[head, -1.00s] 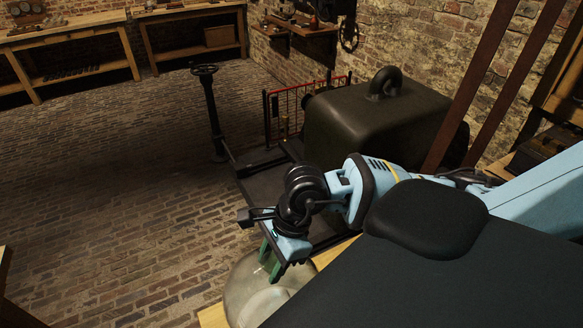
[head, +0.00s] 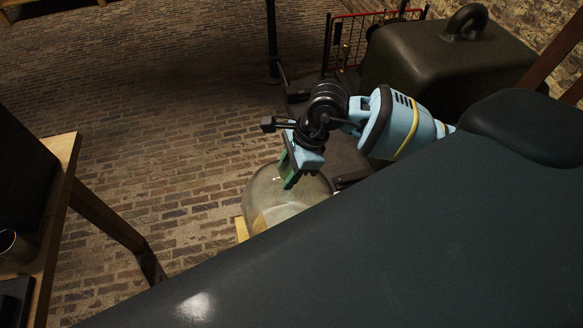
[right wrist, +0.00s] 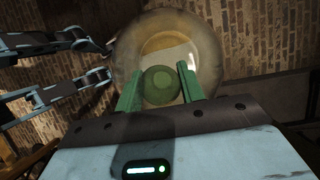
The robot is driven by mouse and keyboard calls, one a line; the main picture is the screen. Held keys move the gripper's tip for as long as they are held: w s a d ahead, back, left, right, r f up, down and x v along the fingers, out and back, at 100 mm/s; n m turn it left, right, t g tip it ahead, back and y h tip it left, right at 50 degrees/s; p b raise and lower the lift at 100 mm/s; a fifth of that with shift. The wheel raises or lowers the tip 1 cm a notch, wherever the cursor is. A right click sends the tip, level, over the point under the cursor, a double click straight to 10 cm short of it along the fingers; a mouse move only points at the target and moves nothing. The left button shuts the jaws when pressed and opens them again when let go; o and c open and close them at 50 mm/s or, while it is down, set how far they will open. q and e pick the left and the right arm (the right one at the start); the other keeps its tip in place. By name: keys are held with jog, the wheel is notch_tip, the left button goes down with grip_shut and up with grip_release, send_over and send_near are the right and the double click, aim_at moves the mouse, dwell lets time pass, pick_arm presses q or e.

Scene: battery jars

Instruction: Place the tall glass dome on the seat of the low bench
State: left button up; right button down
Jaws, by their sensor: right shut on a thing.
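The tall glass dome (head: 262,200) is clear and rounded, in the lower middle of the head view. Its lower part is hidden by my own dark body. My right gripper (head: 288,168) is at its top. In the right wrist view, the green fingers (right wrist: 158,88) are shut on the dome's round knob (right wrist: 160,86), with the glass dome (right wrist: 126,50) spreading beyond. A bit of pale wood (head: 241,229) shows beside and below the dome. I cannot tell whether it is the low bench, or whether the dome touches it.
A wooden table (head: 62,160) with a metal mug (head: 14,246) stands at left. A large dark weight with a ring (head: 425,60) and a red railing (head: 350,35) stand at the back right. Brick floor (head: 170,120) lies open between.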

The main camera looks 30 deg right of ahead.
jog(key=shift+f, duration=1.4)
jog(key=shift+s+f, duration=0.25)
jog(key=shift+f, duration=0.4)
jog(key=c, duration=0.9)
grip_release()
jog(key=shift+s+d+f, duration=0.15)
jog(key=shift+f, duration=0.15)
jog(key=shift+o, duration=0.2)
jog(key=shift+r, duration=0.3)
jog(key=w+v, duration=0.1)
jog(key=v, duration=1.2)
jog(key=shift+a+r, duration=0.3)
jog(key=shift+a, duration=0.05)
jog(key=shift+s, duration=0.15)
